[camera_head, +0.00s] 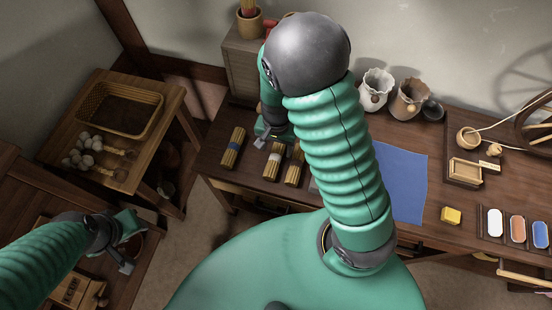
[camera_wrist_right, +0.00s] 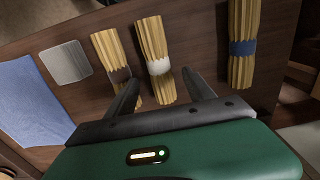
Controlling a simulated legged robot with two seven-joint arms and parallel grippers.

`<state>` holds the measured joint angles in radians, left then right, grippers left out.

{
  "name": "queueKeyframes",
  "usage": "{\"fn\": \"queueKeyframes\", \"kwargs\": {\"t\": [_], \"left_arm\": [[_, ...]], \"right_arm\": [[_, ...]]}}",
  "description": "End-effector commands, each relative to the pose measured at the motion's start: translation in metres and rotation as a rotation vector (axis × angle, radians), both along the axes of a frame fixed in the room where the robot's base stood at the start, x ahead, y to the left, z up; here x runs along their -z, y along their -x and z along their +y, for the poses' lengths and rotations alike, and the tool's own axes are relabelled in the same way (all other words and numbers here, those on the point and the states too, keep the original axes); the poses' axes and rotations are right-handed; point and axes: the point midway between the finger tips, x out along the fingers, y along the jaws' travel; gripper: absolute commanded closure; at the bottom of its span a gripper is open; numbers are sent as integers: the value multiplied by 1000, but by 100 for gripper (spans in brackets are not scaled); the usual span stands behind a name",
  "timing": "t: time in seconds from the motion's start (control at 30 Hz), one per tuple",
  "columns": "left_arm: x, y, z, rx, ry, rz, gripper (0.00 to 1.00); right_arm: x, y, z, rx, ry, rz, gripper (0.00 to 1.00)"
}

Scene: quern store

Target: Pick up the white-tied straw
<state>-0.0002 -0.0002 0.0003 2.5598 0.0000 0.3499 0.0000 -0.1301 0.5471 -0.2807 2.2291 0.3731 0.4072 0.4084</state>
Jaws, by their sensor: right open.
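The white-tied straw (camera_head: 274,161) is a yellow bundle with a white band, lying on the dark table. In the right wrist view the white-tied straw (camera_wrist_right: 155,55) lies ahead, its near end between the fingers. My right gripper (camera_head: 274,140) is at its far end in the head view; in the wrist view the right gripper (camera_wrist_right: 162,92) is open and not closed on anything. Its left finger overlaps the near end of the brown-tied straw (camera_wrist_right: 117,63). I cannot tell its height above the table. My left gripper (camera_head: 129,245) is open and empty, far off at lower left.
The brown-tied straw (camera_head: 294,167) lies close beside the white-tied one. The blue-tied straw (camera_head: 232,148) lies apart on the other side. A grey square (camera_wrist_right: 66,62) and a blue cloth (camera_wrist_right: 32,105) lie beyond the brown-tied bundle. A small cabinet (camera_head: 240,65) stands behind the bundles.

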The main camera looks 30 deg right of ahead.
Motion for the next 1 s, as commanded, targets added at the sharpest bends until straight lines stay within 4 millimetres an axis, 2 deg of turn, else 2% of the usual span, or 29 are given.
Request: {"fn": "queueKeyframes", "kwargs": {"t": [0.03,0.13,0.37,0.83,1.0], "left_arm": [[9,0,0,0,0,0,64],[14,0,0,0,0,1,64],[13,0,0,-1,0,0,64],[13,0,0,0,0,0,64],[13,0,0,0,0,0,64]], "right_arm": [[16,3,-2,2,0,4,38],[32,2,-1,1,0,4,38],[33,2,-2,0,0,0,38],[33,2,-1,0,1,1,100],[33,2,-1,0,1,1,100]]}}
